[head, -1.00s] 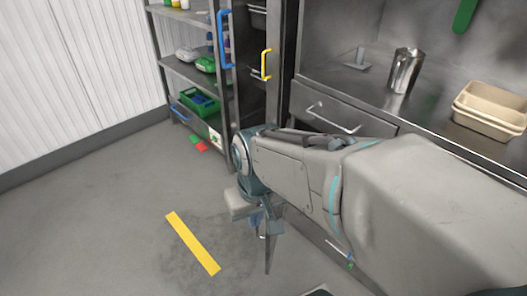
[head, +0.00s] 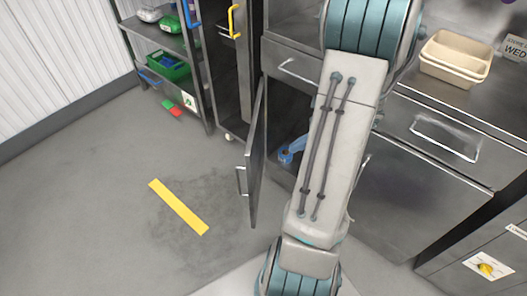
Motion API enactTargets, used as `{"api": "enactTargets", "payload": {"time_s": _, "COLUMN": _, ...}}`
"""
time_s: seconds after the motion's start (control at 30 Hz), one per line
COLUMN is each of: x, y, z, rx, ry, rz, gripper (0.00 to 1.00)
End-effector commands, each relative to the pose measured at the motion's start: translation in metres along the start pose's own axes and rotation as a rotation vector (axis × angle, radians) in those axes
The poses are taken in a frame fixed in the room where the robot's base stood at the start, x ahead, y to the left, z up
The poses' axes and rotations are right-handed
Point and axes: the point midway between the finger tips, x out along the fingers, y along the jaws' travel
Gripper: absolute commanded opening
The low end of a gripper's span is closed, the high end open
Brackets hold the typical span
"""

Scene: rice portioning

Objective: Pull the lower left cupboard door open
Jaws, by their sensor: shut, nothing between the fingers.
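The lower left cupboard door (head: 256,165) stands swung out from the steel counter, seen nearly edge-on. Its bar handle (head: 240,181) is on the left-hand face. To its right, the dark cupboard opening (head: 285,108) shows below the drawer (head: 296,66). A blue piece (head: 290,151) shows low in the opening, partly behind my arm; I cannot tell what it is. My arm crosses the picture from top to bottom in front of the cupboard and hides much of the opening. My gripper does not show.
A closed cupboard door (head: 410,200) and drawer (head: 445,138) are right of my arm. Beige tubs (head: 452,62) stand on the counter. A shelf rack (head: 165,45) and a tall cabinet with a yellow handle (head: 234,20) are at left. Floor with a yellow strip (head: 178,207) is clear left of the door.

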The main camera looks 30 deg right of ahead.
Motion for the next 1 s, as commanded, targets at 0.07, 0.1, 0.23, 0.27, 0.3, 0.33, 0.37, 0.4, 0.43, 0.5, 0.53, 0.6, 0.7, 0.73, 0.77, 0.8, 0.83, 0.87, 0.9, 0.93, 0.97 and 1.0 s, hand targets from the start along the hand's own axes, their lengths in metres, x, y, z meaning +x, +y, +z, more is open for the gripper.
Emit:
{"api": "enactTargets", "payload": {"time_s": 0.07, "x": 0.004, "y": -0.001, "z": -0.003, "rx": 0.016, "ry": -0.005, "rz": -0.007, "gripper": 0.0}}
{"api": "enactTargets", "payload": {"time_s": 0.1, "x": 0.008, "y": -0.002, "z": -0.003, "rx": 0.018, "ry": -0.005, "rz": -0.008, "gripper": 0.0}}
{"api": "enactTargets", "payload": {"time_s": 0.23, "x": 0.03, "y": -0.001, "z": -0.003, "rx": 0.016, "ry": -0.005, "rz": -0.003, "gripper": 0.0}}
{"api": "enactTargets", "payload": {"time_s": 0.27, "x": 0.037, "y": -0.001, "z": -0.004, "rx": 0.015, "ry": -0.006, "rz": -0.002, "gripper": 0.0}}
{"api": "enactTargets", "payload": {"time_s": 0.3, "x": 0.045, "y": -0.001, "z": -0.004, "rx": 0.014, "ry": -0.005, "rz": -0.003, "gripper": 0.0}}
{"api": "enactTargets", "payload": {"time_s": 0.33, "x": 0.052, "y": -0.001, "z": -0.004, "rx": 0.013, "ry": -0.005, "rz": -0.002, "gripper": 0.0}}
{"api": "enactTargets", "payload": {"time_s": 0.37, "x": 0.059, "y": -0.001, "z": -0.004, "rx": 0.014, "ry": -0.005, "rz": -0.002, "gripper": 0.0}}
{"api": "enactTargets", "payload": {"time_s": 0.4, "x": 0.068, "y": -0.001, "z": -0.004, "rx": 0.014, "ry": -0.004, "rz": -0.002, "gripper": 0.0}}
{"api": "enactTargets", "payload": {"time_s": 0.43, "x": 0.075, "y": 0.0, "z": -0.004, "rx": 0.013, "ry": -0.005, "rz": 0.0, "gripper": 0.0}}
{"api": "enactTargets", "payload": {"time_s": 0.5, "x": 0.089, "y": -0.001, "z": -0.004, "rx": 0.012, "ry": -0.004, "rz": -0.002, "gripper": 0.0}}
{"api": "enactTargets", "payload": {"time_s": 0.53, "x": 0.095, "y": -0.001, "z": -0.004, "rx": 0.013, "ry": -0.005, "rz": -0.002, "gripper": 0.0}}
{"api": "enactTargets", "payload": {"time_s": 0.6, "x": 0.106, "y": -0.001, "z": 0.002, "rx": 0.01, "ry": -0.004, "rz": -0.003, "gripper": 0.0}}
{"api": "enactTargets", "payload": {"time_s": 0.7, "x": 0.115, "y": -0.002, "z": 0.014, "rx": 0.008, "ry": -0.003, "rz": -0.004, "gripper": 0.0}}
{"api": "enactTargets", "payload": {"time_s": 0.73, "x": 0.117, "y": -0.002, "z": 0.017, "rx": 0.008, "ry": -0.003, "rz": -0.004, "gripper": 0.0}}
{"api": "enactTargets", "payload": {"time_s": 0.77, "x": 0.119, "y": -0.002, "z": 0.019, "rx": 0.009, "ry": -0.003, "rz": -0.004, "gripper": 0.0}}
{"api": "enactTargets", "payload": {"time_s": 0.8, "x": 0.122, "y": -0.002, "z": 0.021, "rx": 0.01, "ry": -0.003, "rz": -0.004, "gripper": 0.0}}
{"api": "enactTargets", "payload": {"time_s": 0.83, "x": 0.123, "y": -0.002, "z": 0.023, "rx": 0.01, "ry": -0.003, "rz": -0.005, "gripper": 0.0}}
{"api": "enactTargets", "payload": {"time_s": 0.87, "x": 0.124, "y": -0.002, "z": 0.024, "rx": 0.011, "ry": -0.003, "rz": -0.005, "gripper": 0.0}}
{"api": "enactTargets", "payload": {"time_s": 0.9, "x": 0.126, "y": -0.002, "z": 0.025, "rx": 0.011, "ry": -0.003, "rz": -0.006, "gripper": 0.0}}
{"api": "enactTargets", "payload": {"time_s": 0.93, "x": 0.126, "y": -0.002, "z": 0.026, "rx": 0.011, "ry": -0.003, "rz": -0.006, "gripper": 0.0}}
{"api": "enactTargets", "payload": {"time_s": 0.97, "x": 0.127, "y": -0.002, "z": 0.027, "rx": 0.011, "ry": -0.003, "rz": -0.006, "gripper": 0.0}}
{"api": "enactTargets", "payload": {"time_s": 1.0, "x": 0.127, "y": -0.002, "z": 0.027, "rx": 0.011, "ry": -0.003, "rz": -0.006, "gripper": 0.0}}
